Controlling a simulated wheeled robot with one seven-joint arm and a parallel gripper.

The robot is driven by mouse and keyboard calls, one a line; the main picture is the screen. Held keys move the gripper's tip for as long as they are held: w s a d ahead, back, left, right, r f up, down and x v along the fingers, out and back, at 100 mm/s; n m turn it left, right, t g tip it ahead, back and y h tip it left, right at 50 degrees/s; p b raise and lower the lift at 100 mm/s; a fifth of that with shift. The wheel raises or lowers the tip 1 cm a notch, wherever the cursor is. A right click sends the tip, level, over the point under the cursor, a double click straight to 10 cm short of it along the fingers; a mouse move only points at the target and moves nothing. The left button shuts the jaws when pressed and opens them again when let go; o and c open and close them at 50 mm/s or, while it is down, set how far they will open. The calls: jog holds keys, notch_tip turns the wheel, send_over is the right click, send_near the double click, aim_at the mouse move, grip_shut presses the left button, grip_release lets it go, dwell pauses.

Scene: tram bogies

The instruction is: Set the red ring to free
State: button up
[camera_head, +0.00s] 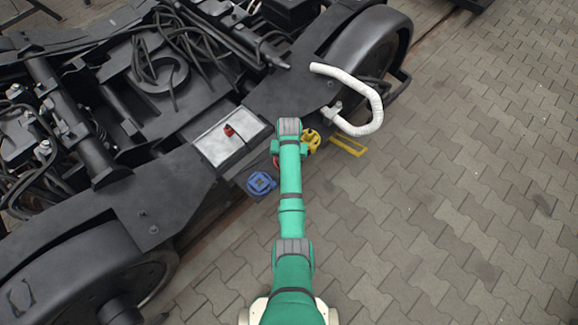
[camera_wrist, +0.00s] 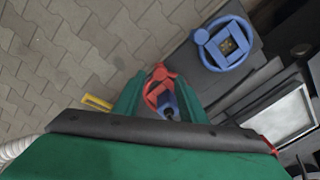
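The red ring (camera_wrist: 158,88) shows between the two green fingers of my gripper (camera_wrist: 161,84) in the wrist view, with a dark blue piece at its centre. The fingers stand apart on either side of it. I cannot tell whether they touch it, and they may hide its sides. In the head view my gripper (camera_head: 289,151) is at the bogie's side, and only a bit of the red ring (camera_head: 276,161) shows left of it. A blue ring (camera_head: 261,184) is just left and below; it also shows in the wrist view (camera_wrist: 208,58).
A yellow ring-like part (camera_head: 312,139) is close on the right of my gripper. A yellow bracket (camera_head: 349,147) and a white curved hose (camera_head: 374,112) lie further right. A pale panel (camera_head: 216,149) with a red knob (camera_head: 229,131) is on the black bogie. The paving at right is clear.

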jog(key=shift+f, duration=1.25)
jog(key=shift+c, duration=0.7)
grip_shut()
jog(key=shift+w+a, duration=0.1)
jog(key=shift+a, duration=0.05)
